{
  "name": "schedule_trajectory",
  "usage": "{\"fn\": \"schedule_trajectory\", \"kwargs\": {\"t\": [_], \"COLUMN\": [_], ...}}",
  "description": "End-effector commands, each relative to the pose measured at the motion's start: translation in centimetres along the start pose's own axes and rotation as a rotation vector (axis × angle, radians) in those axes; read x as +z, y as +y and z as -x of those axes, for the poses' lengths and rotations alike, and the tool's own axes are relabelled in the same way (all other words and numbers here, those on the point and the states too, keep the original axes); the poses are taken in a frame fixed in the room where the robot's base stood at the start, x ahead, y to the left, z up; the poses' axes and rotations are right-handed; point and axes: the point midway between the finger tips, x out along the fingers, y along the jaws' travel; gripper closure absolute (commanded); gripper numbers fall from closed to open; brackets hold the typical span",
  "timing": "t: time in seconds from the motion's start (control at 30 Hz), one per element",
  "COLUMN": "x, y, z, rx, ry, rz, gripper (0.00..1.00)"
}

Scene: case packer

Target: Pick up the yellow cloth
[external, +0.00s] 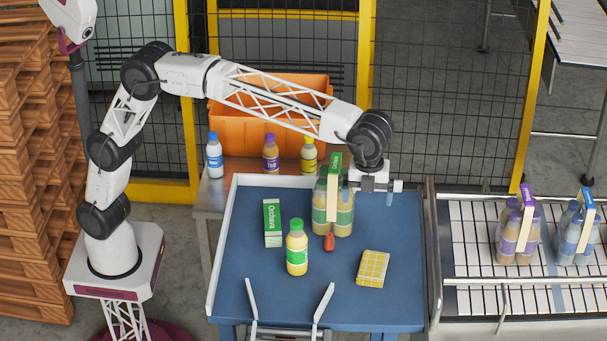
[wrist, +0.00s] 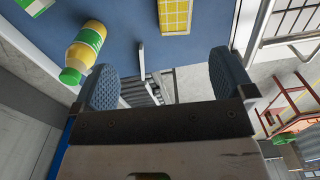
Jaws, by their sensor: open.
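The yellow cloth (external: 372,268) lies flat on the blue table toward its front right, with a pale grid pattern. In the wrist view the cloth (wrist: 175,16) shows at the top edge, partly cut off. My gripper (external: 376,190) is above the table's back right, behind the cloth and apart from it. In the wrist view its two blue-grey fingers (wrist: 165,80) are spread wide with nothing between them.
A bottle pack (external: 333,208) stands close left of my gripper. A yellow bottle (external: 297,248), a carton (external: 272,222) and a small red item (external: 329,242) are left of the cloth. Metal guide rails (external: 318,305) are at the front. A roller conveyor (external: 480,270) with packs runs at right.

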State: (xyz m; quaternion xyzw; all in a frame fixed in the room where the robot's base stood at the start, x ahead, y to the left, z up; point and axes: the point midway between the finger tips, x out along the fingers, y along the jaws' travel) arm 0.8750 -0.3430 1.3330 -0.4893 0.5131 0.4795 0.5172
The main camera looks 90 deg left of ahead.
Motion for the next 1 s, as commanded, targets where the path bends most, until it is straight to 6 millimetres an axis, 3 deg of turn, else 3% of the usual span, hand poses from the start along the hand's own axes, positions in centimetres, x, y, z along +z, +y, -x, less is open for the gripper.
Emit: {"fn": "schedule_trajectory", "kwargs": {"t": [0.57,1.0], "x": [-3.4,-3.3], "y": [-2.8,-2.7], "z": [-2.4,-10.1], "rx": [0.015,0.016], "ry": [-0.005,-0.005], "rz": [-0.106,-0.106], "gripper": [0.0,0.0]}}
